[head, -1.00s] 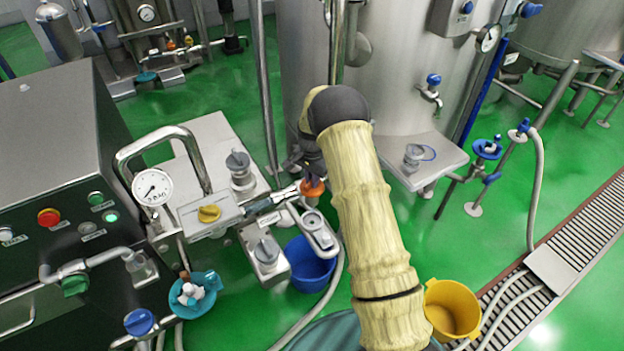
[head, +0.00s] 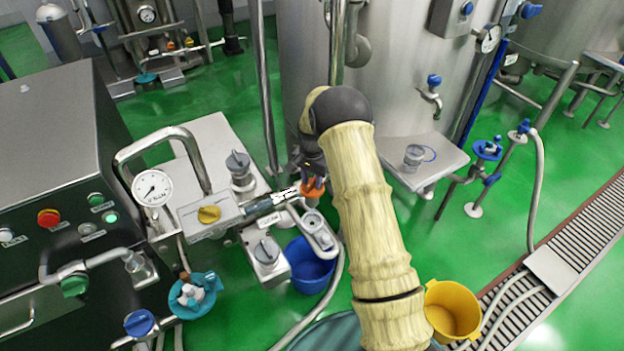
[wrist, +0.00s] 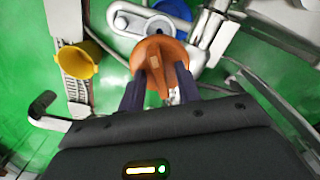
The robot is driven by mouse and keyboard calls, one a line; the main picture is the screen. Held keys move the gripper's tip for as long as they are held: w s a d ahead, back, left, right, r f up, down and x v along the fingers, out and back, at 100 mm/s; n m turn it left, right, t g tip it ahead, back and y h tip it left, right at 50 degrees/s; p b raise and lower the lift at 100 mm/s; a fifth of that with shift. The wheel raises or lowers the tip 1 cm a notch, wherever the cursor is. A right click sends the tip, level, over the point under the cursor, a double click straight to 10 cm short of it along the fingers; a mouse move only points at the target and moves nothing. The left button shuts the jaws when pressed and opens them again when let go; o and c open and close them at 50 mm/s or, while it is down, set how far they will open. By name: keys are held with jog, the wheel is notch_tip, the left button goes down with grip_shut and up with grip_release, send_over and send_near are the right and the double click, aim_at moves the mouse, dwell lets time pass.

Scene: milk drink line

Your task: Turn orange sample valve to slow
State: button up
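The orange sample valve knob (wrist: 158,58) is round with a raised ridge across its face. It fills the upper middle of the wrist view and shows small in the head view (head: 312,194), at the end of a metal pipe. My gripper (wrist: 160,74) is at the knob, its two dark fingers apart, one on each side of the ridge. Orange shows between the fingers, and I see no clear firm contact. In the head view the fingers partly cover the knob. A white label (head: 286,194) lies beside the knob; its markings are too small to read.
A blue bucket (head: 309,268) stands below the valve, and a yellow bucket (head: 452,310) stands to the right. A steel tank (head: 400,90) stands close behind.

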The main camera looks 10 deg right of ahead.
aim_at(312, 182)
jog(key=shift+r, duration=0.1)
notch_tip(312, 182, up, 17)
jog(key=b, duration=0.1)
dwell(0.5)
jog(key=shift+r, duration=0.15)
jog(key=s+r+n+t+p, duration=0.2)
jog(key=s+n, duration=0.6)
jog(key=s, duration=2.2)
jog(key=shift+r+t+p, duration=0.3)
jog(key=shift+r+p, duration=0.3)
jog(key=shift+p, duration=0.1)
jog(key=shift+s+d, duration=0.1)
